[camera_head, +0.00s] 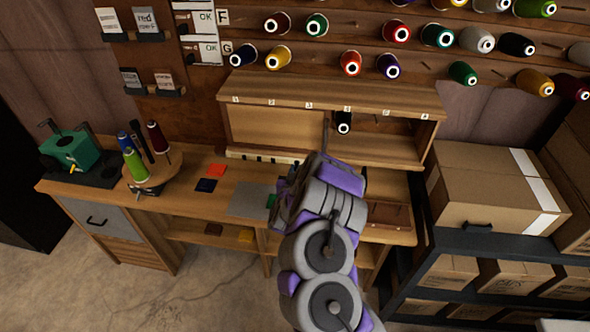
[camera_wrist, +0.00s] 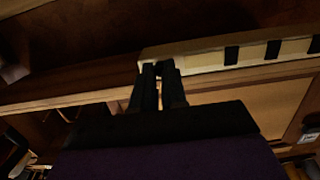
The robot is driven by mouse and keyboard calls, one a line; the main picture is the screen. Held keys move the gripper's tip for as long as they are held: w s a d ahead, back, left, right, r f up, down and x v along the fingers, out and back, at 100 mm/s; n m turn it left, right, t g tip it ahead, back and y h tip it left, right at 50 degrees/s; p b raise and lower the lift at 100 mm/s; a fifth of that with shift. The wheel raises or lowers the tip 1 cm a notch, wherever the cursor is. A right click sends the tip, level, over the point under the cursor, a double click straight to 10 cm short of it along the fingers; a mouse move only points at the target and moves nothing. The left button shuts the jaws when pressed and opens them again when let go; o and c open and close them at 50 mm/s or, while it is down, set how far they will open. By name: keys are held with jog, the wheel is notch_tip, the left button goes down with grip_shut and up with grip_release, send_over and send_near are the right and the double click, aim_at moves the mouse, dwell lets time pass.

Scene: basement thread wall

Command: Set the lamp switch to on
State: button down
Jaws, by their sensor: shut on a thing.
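A cream strip with several black marks (camera_head: 266,156) runs along the back of the desk, under the shelf. It also shows in the wrist view (camera_wrist: 205,55). My gripper (camera_wrist: 158,70) reaches the left end of the strip in the wrist view. Its two dark fingers are close together, shut on a small dark part at that end. I cannot tell whether this part is the lamp switch, or how it is set. In the head view my own arm covers the gripper and the right part of the strip.
The wooden desk (camera_head: 222,168) holds a spool stand (camera_head: 150,182) and a green machine (camera_head: 72,150) at left. A numbered shelf (camera_head: 300,88) overhangs the strip, with a dark spool (camera_head: 343,122) in it. A rack with boxes (camera_head: 497,190) stands close at right. The floor at front left is clear.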

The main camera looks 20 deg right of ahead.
aim_at(296, 163)
jog(key=r+g+y+p, duration=0.1)
jog(key=p, duration=0.3)
jog(key=shift+r+g, duration=0.4)
jog(key=g+y+p, duration=0.1)
jog(key=p, duration=0.2)
jog(key=r+g+y+p, duration=0.1)
jog(key=p, duration=0.3)
jog(key=shift+w+d+r+g+p, duration=0.15)
jog(key=shift+w+g+p, duration=0.15)
jog(key=shift+g, duration=0.1)
jog(key=shift+p, duration=0.6)
jog(key=p, duration=0.1)
jog(key=g+p, duration=0.1)
jog(key=shift+w+d+r+y+p, duration=0.1)
jog(key=shift+r+y+p, duration=0.15)
jog(key=shift+y+p, duration=0.15)
jog(key=shift+p, duration=0.55)
jog(key=shift+w+r+g+p, duration=0.1)
jog(key=shift+g+p, duration=0.4)
jog(key=shift+p, duration=0.7)
jog(key=shift+y+p, duration=0.4)
jog(key=shift+p, duration=0.4)
jog(key=shift+w+d+g+p, duration=0.15)
jog(key=shift+g+p, duration=0.15)
jog(key=shift+p, duration=0.3)
